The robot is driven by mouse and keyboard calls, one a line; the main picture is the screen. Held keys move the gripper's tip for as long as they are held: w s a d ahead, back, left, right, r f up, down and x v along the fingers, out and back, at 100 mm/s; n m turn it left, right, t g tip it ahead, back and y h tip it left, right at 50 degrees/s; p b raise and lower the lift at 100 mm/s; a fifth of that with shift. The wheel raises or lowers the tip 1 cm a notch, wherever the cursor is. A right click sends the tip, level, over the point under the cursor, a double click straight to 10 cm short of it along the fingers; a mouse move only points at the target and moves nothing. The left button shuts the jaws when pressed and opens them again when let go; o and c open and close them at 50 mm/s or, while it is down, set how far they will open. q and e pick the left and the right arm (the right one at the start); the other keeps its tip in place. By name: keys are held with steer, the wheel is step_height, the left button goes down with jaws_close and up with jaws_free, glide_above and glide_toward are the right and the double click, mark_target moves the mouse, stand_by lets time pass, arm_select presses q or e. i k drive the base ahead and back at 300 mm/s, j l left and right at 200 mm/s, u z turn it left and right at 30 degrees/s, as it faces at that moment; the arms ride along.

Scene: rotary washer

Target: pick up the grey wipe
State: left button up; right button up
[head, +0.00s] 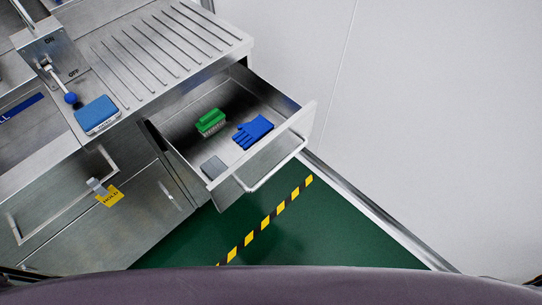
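The grey wipe (213,167) is a small flat grey piece lying in the open drawer (178,136), near its front left corner. A green brush (211,122) and a blue glove (253,131) lie in the same drawer, behind and to the right of the wipe. Nothing covers the wipe. Neither of my grippers can be made out in the head view.
The drawer has a bar handle (275,170) on its front. A blue sponge (97,114) sits on the ridged metal counter (165,45) beside an ON/OFF lever (70,97). A yellow HOLD tag (110,196) hangs at the cabinet handle. A white wall (430,110) stands right.

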mark_target(213, 167)
steer(key=u, duration=1.3)
steer(key=k+l+z, duration=0.2)
steer(key=l+z, duration=0.2)
